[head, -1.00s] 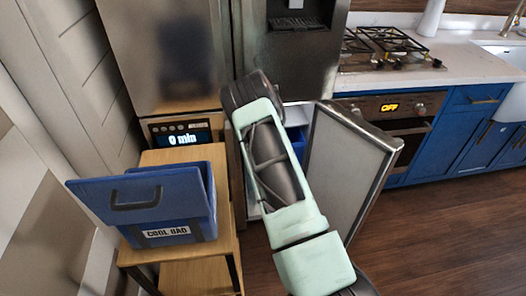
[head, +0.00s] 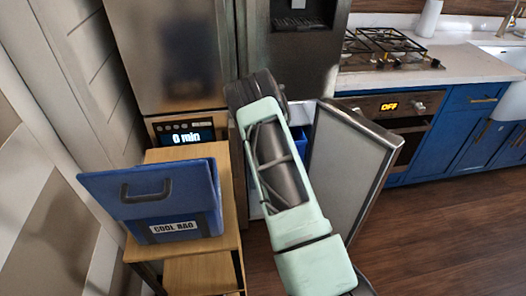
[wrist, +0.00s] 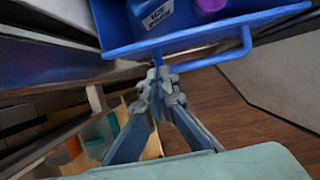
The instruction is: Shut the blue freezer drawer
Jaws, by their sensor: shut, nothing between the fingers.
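The blue freezer drawer (wrist: 190,38) fills the top of the wrist view, with a bar handle (wrist: 236,52) on its front. It holds a blue pack labelled ICE PACK (wrist: 152,12) and a purple item (wrist: 209,8). In the head view only a slice of the blue drawer (head: 300,140) shows, between my arm and the open freezer door (head: 350,170). My arm hides the gripper in the head view.
A blue cool bag (head: 160,200) stands on a wooden stand (head: 232,215) at the left, close to my arm. The open freezer door stands to the right of my arm. Wooden floor (head: 450,230) is clear farther right, before the blue cabinets (head: 470,130).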

